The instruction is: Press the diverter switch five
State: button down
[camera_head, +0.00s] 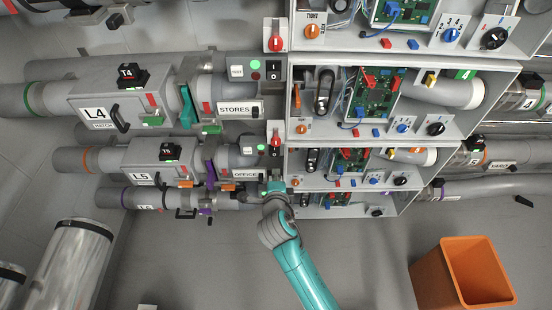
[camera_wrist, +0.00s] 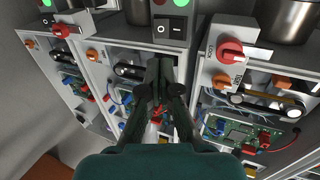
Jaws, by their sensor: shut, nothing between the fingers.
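In the wrist view a black rocker switch (camera_wrist: 171,27) marked with a line and a circle sits on a grey plate. My gripper (camera_wrist: 160,64) is shut and empty, its fingertips just below that plate in the picture. I cannot tell whether they touch anything. In the head view my gripper (camera_head: 276,187) is beside the lower cabinets, its tips hard to make out. The L5 unit (camera_head: 143,178) is to its left, with a small black-topped box and an OFFICE label (camera_head: 245,174). Which unit the rocker belongs to is not clear. Another rocker (camera_head: 273,70) shows higher up, by STORES.
Red rotary knobs (camera_wrist: 231,48) stand close on both sides in the wrist view. Open cabinets (camera_head: 345,100) with circuit boards and wires lie right of the pipes. An orange bin (camera_head: 435,275) stands on the floor at lower right. The floor around my arm is clear.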

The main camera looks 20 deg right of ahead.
aim_at(276, 155)
jog(key=x, duration=1)
jog(key=shift+w+f, duration=0.1)
jog(key=shift+w, duration=0.1)
jog(key=shift+w+d+f, duration=0.1)
jog(key=shift+w+f, duration=0.05)
jog(key=shift+w, duration=0.1)
